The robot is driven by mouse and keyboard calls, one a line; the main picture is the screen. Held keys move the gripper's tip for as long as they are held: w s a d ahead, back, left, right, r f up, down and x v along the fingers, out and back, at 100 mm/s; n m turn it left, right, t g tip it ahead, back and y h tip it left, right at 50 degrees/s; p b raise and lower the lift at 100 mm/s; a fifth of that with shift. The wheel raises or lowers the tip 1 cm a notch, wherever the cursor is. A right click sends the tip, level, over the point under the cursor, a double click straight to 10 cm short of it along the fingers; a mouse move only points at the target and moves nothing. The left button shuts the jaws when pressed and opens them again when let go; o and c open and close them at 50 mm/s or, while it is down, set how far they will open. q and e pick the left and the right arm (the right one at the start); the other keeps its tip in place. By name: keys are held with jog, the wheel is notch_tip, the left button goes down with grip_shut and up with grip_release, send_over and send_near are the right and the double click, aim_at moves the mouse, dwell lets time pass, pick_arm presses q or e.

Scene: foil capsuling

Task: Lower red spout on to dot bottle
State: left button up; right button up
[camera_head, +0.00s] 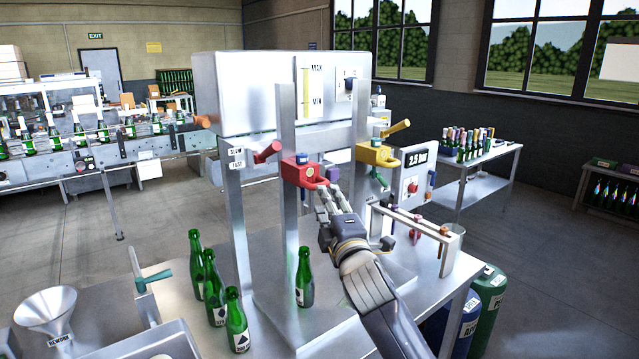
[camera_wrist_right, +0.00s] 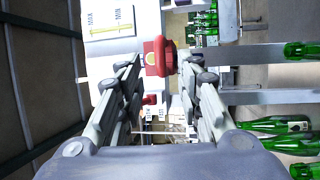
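The red spout (camera_head: 303,173) sits on the filler's upright post, below the large white tank. In the wrist view the red spout (camera_wrist_right: 158,57) shows just ahead, between and beyond the fingertips. My right gripper (camera_head: 329,197) is close below and in front of it; its fingers (camera_wrist_right: 162,75) are apart with nothing between them. A green bottle (camera_head: 304,280) stands upright on the metal table below the red spout, well apart from it; its label mark is too small to tell. Several green bottles (camera_head: 237,322) stand to its left, one with a dark angular mark. My left gripper is not in view.
A yellow spout (camera_head: 377,154) is on the post to the right. A red lever (camera_head: 268,152) is at the left post. A rack with hanging tools (camera_head: 415,219) stands right of my arm. A metal funnel (camera_head: 45,308) is at the lower left.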

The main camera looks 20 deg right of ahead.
aim_at(306, 174)
jog(key=w, duration=0.2)
jog(key=w+p, duration=0.1)
jog(key=w, duration=0.2)
jog(key=w+r+p, duration=0.1)
jog(key=w, duration=0.1)
jog(key=shift+w+d, duration=0.15)
jog(key=shift+w, duration=0.25)
jog(key=shift+c, duration=0.6)
grip_shut()
